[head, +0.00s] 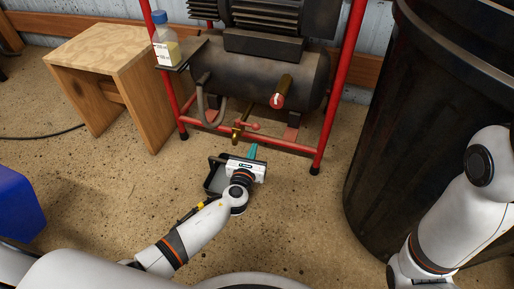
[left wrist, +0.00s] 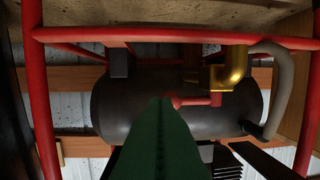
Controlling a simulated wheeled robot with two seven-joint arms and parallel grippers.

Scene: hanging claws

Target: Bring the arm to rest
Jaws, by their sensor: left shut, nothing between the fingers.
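My left gripper (head: 253,152) shows in the head view at the end of my left arm, low in front of a compressor. Its teal fingers are together with nothing between them, and they point toward the compressor's red frame (head: 258,139). In the left wrist view the green fingers (left wrist: 160,120) are closed, with the dark tank (left wrist: 115,105) beyond them. That view looks upside down, with the floor at the top. My right arm shows at the right edge of the head view, but its gripper is out of view.
The dark compressor tank (head: 240,75) has a brass fitting (head: 239,131) below it. A bottle (head: 165,45) stands on a small shelf at its left. A wooden stool (head: 110,55) is at left, a large black bin (head: 395,130) at right, a blue box (head: 18,205) at far left.

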